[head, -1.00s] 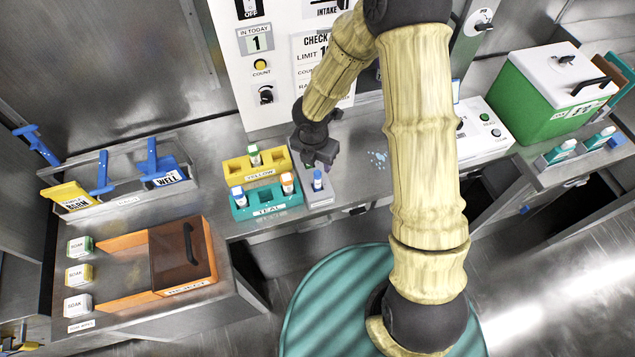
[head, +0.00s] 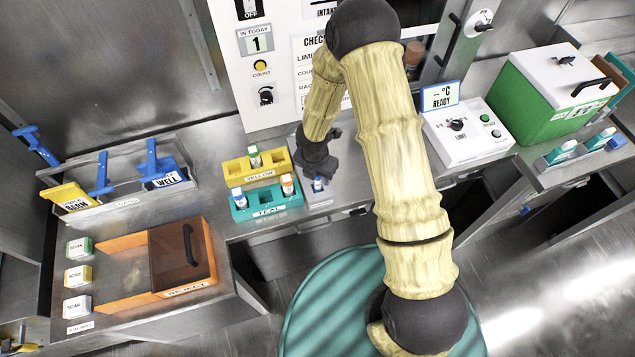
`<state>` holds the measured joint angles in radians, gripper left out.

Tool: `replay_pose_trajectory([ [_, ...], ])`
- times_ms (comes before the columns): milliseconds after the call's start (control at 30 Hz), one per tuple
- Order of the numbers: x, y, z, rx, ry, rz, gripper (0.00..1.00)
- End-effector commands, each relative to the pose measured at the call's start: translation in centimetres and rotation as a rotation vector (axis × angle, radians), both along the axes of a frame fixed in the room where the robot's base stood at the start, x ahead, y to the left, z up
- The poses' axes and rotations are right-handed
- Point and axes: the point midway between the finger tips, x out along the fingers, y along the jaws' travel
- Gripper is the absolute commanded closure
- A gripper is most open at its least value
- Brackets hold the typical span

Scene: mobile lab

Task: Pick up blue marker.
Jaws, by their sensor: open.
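A blue marker with an upright handle and a plate reading "WELL" (head: 165,178) stands in the grey tray at the left. A yellow marker (head: 68,196) with a blue handle stands in the same tray. My gripper (head: 319,173) is far to the right of the tray, at a small blue-topped vial (head: 318,186) on a grey pad. The gripper is open. It partly covers the vial, and I cannot tell whether the fingers touch it.
A yellow rack (head: 235,170) and a teal rack (head: 290,203) with capped vials stand left of my gripper. An orange bin (head: 125,303) with a dark lid is at lower left. A white "READY" device (head: 465,145) and a green box (head: 540,105) are at right.

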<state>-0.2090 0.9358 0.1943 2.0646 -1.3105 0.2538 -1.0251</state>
Motion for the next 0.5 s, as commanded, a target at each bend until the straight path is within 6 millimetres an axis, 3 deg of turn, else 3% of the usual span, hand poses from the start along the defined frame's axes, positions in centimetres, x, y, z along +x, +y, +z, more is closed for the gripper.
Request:
replay_pose_trajectory([
  [133,0.17,-0.09,-1.57,-0.001,-0.001,0.002,0.53],
  [500,0.17,-0.11,-1.60,0.001,0.000,0.000,0.53],
])
